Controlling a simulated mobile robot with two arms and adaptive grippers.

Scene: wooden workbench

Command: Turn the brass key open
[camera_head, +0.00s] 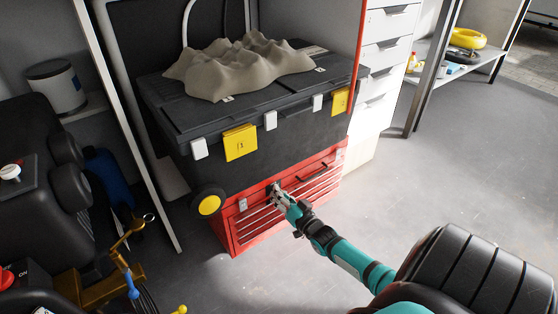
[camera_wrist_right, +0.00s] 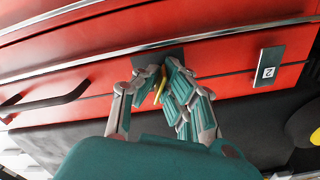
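The brass key (camera_wrist_right: 157,86) stands in a dark lock plate (camera_wrist_right: 145,58) on the red front of a tool chest (camera_head: 322,189). My right gripper (camera_head: 277,190) is at the upper front of the chest and hides the key in the head view. In the right wrist view, the two fingers of the right gripper (camera_wrist_right: 159,76) close in from both sides of the key, with their tips near the plate. The gripper looks shut on the key, which tilts slightly between the fingers. My left gripper is not in view.
A black toolbox (camera_head: 185,115) with yellow tags and a grey rock-like model (camera_head: 238,66) stands on the chest. The floor (camera_head: 450,170) to the right is clear.

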